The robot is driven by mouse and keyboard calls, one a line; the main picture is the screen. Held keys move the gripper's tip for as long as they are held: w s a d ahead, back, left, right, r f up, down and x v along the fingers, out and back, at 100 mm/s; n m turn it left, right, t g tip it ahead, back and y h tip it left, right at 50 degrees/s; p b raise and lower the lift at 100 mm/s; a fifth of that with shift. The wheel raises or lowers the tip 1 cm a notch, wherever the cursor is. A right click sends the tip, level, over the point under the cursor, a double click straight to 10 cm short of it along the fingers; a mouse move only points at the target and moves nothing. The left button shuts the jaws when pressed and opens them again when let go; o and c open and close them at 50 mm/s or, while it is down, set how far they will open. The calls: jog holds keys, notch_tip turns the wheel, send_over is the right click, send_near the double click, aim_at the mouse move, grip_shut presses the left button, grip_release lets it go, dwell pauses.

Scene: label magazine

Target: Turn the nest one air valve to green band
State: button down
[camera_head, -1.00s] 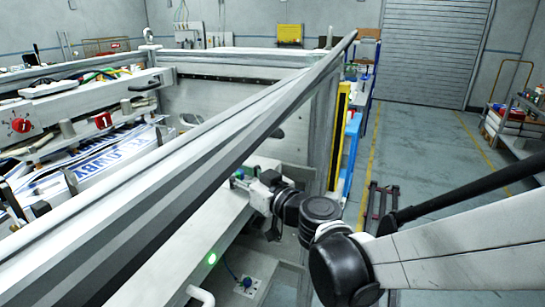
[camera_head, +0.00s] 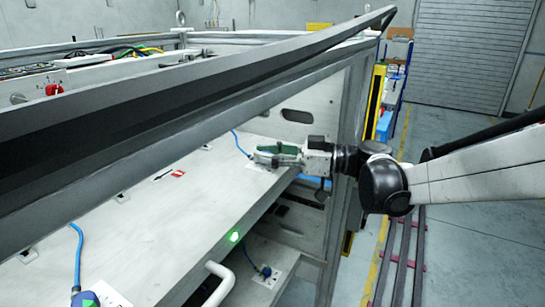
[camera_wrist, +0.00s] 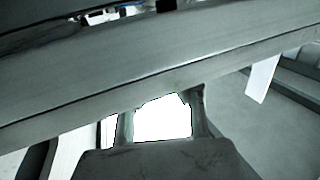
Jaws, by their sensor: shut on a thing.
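In the head view, my gripper (camera_head: 278,155) is at the far right end of the white bench, low over its top. It is shut on an air valve (camera_head: 268,151), mostly hidden by the fingers; a blue hose rises beside it. A green patch shows there, but I cannot read the valve's pointer or bands. In the wrist view, both fingers of my gripper (camera_wrist: 162,118) show with a bright white, overexposed patch between them. Another valve (camera_head: 90,298) with a blue and green knob stands at the near left. I cannot tell from labels which nest is which.
A long grey frame beam (camera_head: 190,95) crosses above the bench and fills much of the wrist view. A green lamp (camera_head: 234,236) and a white handle (camera_head: 212,283) sit on the bench front. Another blue knob (camera_head: 265,270) is on the lower shelf.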

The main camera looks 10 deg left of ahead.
jog(key=shift+n+g, duration=0.8)
jog(key=shift+g, duration=0.5)
jog(key=c, duration=1.5)
grip_release()
jog(key=shift+v, duration=3.7)
jog(key=shift+w+r, duration=0.1)
jog(key=shift+r, duration=0.05)
